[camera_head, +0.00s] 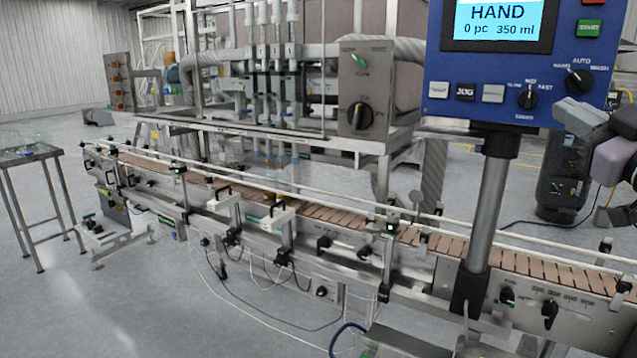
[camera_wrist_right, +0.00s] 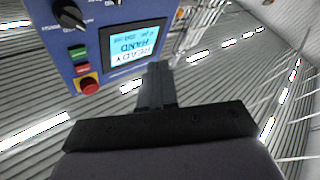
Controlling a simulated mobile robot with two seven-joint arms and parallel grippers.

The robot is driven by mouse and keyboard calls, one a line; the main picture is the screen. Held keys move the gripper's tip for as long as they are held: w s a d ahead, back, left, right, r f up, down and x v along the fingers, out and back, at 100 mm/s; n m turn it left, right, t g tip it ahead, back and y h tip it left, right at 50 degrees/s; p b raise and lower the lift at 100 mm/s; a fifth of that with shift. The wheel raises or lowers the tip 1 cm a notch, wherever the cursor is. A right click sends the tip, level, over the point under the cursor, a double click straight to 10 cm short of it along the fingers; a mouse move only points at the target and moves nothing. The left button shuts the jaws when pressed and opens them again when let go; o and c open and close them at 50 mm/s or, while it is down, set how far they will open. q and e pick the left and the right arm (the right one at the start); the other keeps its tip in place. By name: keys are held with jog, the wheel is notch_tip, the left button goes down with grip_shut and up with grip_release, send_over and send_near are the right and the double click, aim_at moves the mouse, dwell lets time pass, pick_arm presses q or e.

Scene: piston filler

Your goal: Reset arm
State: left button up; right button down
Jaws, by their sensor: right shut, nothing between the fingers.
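My right gripper (camera_head: 573,113) comes in from the right edge, just in front of the lower right of the blue control panel (camera_head: 437,75). It is shut and empty. In the right wrist view the closed fingers (camera_wrist_right: 158,85) point toward the panel, whose screen (camera_wrist_right: 133,44) reads READY and HAND. Whether the fingers touch the panel cannot be told. Beside the screen are a green button (camera_wrist_right: 77,52) and a red button (camera_wrist_right: 89,86). In the head view the screen (camera_head: 500,20) shows HAND, 0 pc, 350 ml. My left gripper is not in view.
The panel stands on a grey post (camera_head: 487,215) beside a conveyor (camera_head: 335,217) that runs across the view. The filling machine's grey box (camera_head: 368,90) with knobs is behind it. A small metal table (camera_head: 30,157) stands at the left, with open floor in front.

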jog(key=a+f+m+g+h, duration=0.1)
jog(key=a+f+g, duration=0.25)
jog(key=f, duration=1.35)
jog(key=a+f+m+g, duration=0.2)
jog(key=a+f, duration=0.2)
jog(key=f, duration=1.4)
jog(key=s+a+f+m+g, duration=0.1)
jog(key=s+a+f+g, duration=0.1)
jog(key=s+f, duration=0.9)
jog(key=s+a+f+m+g+h, duration=0.1)
jog(key=s+a+f+g, duration=0.2)
jog(key=s+f, duration=0.9)
jog(key=shift+s+a+f, duration=0.25)
jog(key=shift+a+f, duration=0.45)
jog(key=shift+a, duration=0.1)
